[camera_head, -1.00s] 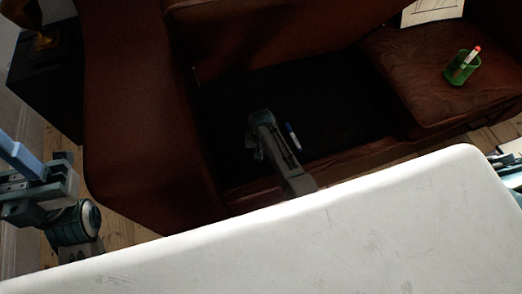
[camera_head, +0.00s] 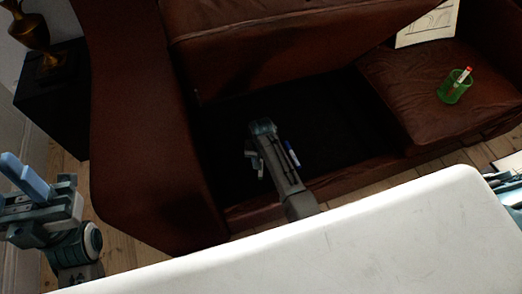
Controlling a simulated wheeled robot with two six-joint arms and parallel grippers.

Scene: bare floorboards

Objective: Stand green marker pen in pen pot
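A green see-through pot (camera_head: 454,90) stands upright on the right seat cushion of a brown sofa. I cannot make out a green marker pen.
The brown sofa (camera_head: 145,140) fills the middle, with a raised seat rim in front. A sheet with a line drawing (camera_head: 428,25) leans behind the pot. A black stand (camera_head: 52,100) with a brass vase (camera_head: 30,28) is at the left. Some floorboards show.

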